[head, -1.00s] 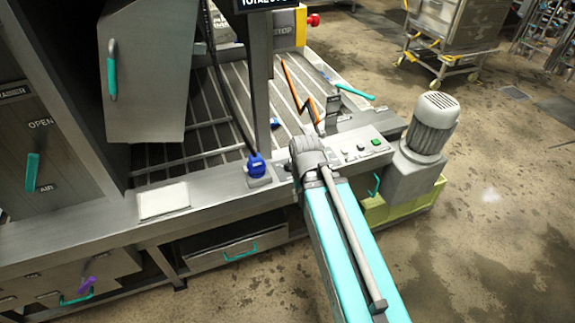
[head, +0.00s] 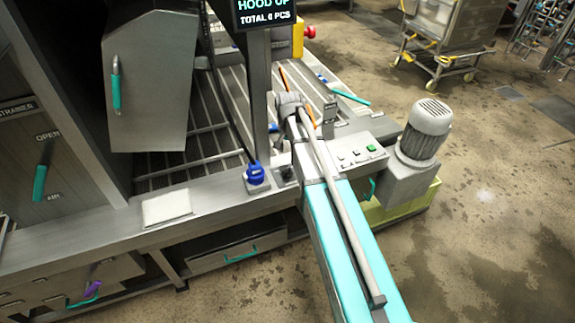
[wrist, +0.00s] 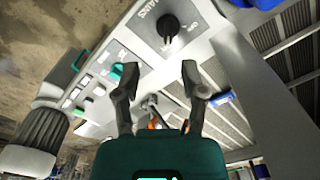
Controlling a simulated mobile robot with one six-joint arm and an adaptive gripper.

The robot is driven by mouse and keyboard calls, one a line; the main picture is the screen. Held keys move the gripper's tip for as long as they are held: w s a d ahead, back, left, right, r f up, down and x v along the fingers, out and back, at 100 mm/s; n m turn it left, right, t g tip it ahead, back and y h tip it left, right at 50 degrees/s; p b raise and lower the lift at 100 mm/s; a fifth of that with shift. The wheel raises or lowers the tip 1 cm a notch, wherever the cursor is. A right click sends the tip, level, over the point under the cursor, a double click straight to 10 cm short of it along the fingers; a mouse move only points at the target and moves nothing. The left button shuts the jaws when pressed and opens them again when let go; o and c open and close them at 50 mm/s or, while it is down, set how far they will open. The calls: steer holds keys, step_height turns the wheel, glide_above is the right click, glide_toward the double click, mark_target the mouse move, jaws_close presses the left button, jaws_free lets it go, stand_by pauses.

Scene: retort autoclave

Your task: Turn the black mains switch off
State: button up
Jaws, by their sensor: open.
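The black mains switch (wrist: 168,27) is a round knob on a grey plate, at the top of the wrist view beside partly cut-off "MAINS" lettering. Small lettering beside the knob is too small to read surely, and I cannot tell its set position. In the head view the switch (head: 286,173) sits on the front ledge, just right of a blue plug. My gripper (wrist: 154,72) is open and empty, its two fingers apart and pointing toward the switch without touching it.
A blue plug (head: 256,174) with a black cable stands close left of the switch. A panel of buttons (head: 360,152) and a grey motor (head: 424,128) are to the right. An upright post with a display (head: 264,14) rises behind. A white pad (head: 167,207) lies on the ledge.

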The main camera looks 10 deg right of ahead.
mark_target(287, 169)
steer(key=w, duration=0.2)
steer(key=shift+w+r+m, duration=0.35)
steer(key=shift+m, duration=0.05)
steer(key=shift+f, duration=0.2)
step_height(287, 169, down, 13)
steer(key=b, duration=1.3)
steer(key=shift+f, duration=0.2)
jaws_close()
stand_by(0.4)
